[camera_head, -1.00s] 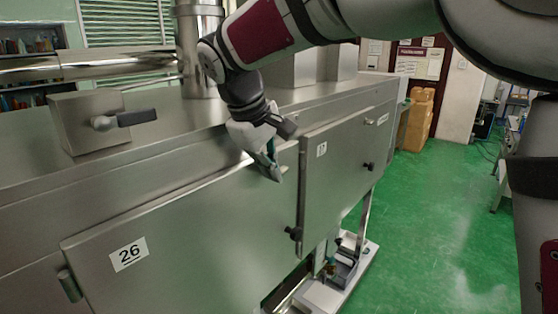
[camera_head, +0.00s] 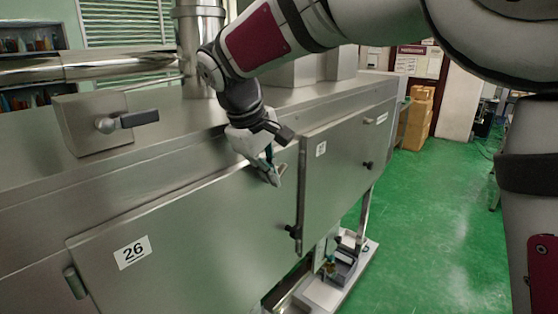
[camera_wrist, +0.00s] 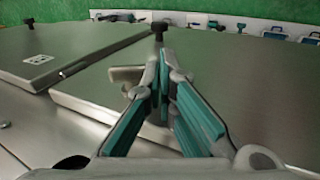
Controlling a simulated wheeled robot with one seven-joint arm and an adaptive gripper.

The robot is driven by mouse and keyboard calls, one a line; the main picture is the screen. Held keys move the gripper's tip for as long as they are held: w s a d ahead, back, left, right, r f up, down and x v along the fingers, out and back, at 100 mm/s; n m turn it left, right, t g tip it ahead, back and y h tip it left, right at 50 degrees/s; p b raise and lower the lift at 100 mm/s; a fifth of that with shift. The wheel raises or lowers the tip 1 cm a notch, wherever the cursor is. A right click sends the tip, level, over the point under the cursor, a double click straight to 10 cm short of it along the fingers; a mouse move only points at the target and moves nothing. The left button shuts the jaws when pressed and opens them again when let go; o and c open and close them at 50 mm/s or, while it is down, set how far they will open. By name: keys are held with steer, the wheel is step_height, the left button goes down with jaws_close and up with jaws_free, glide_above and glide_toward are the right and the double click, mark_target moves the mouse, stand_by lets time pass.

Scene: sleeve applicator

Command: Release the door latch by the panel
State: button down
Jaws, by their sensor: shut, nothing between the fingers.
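My gripper (camera_head: 272,176) is shut and empty, with its fingers over the upper right part of the steel door marked 26 (camera_head: 190,235). In the wrist view, my fingertips (camera_wrist: 164,62) come together at the middle. A small metal handle, possibly the latch (camera_wrist: 124,74), shows just left of the fingers, partly hidden by them; I cannot tell whether they touch. A black knob (camera_head: 293,231) sits at this door's lower right edge; it also shows beyond the fingers in the wrist view (camera_wrist: 159,30).
A second steel door (camera_head: 345,160) with a small label and a black knob (camera_head: 367,165) adjoins on the right. A box with a lever handle (camera_head: 140,118) stands on the cabinet top, near a vertical steel pipe (camera_head: 200,50). Green floor (camera_head: 430,230) is open at the right.

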steer(key=shift+s+f, duration=0.1)
steer(key=shift+f, duration=0.3)
steer(key=shift+f+p, duration=0.3)
steer(key=shift+f, duration=0.15)
steer(key=shift+a, duration=0.1)
steer(key=shift+s, duration=0.1)
stand_by(1.1)
steer(key=s+a+r, duration=0.2)
steer(key=r, duration=0.1)
steer(key=s+a+r, duration=0.2)
steer(key=s+r, duration=0.1)
steer(key=s+a+r, duration=0.2)
steer(key=s+r, duration=0.1)
steer(key=shift+s+a, duration=0.15)
steer(key=shift+a, duration=0.15)
